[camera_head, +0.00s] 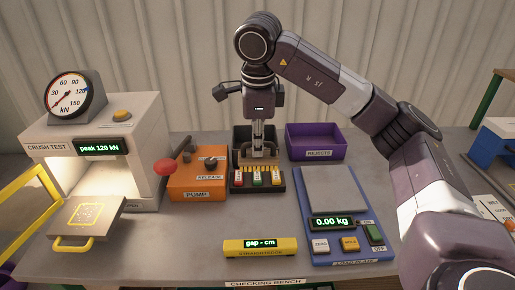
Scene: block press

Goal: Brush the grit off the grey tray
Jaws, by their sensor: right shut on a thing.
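The grey tray (108,207) sticks out of the front of the crush test press at the left. It has a yellow handle and a yellow square outline with small pale specks in it, perhaps grit. My right gripper (262,152) points down at the middle of the bench, far to the right of the tray. It is shut on a small tan-brown thing, perhaps a brush, just above and behind a black rack (257,187) with coloured pieces. The lower part of the held thing is hard to make out. My left gripper is out of view.
The crush test press (60,145) stands behind the tray. An orange pump box (197,183) with a red-knobbed lever lies between tray and rack. The front left bench is clear.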

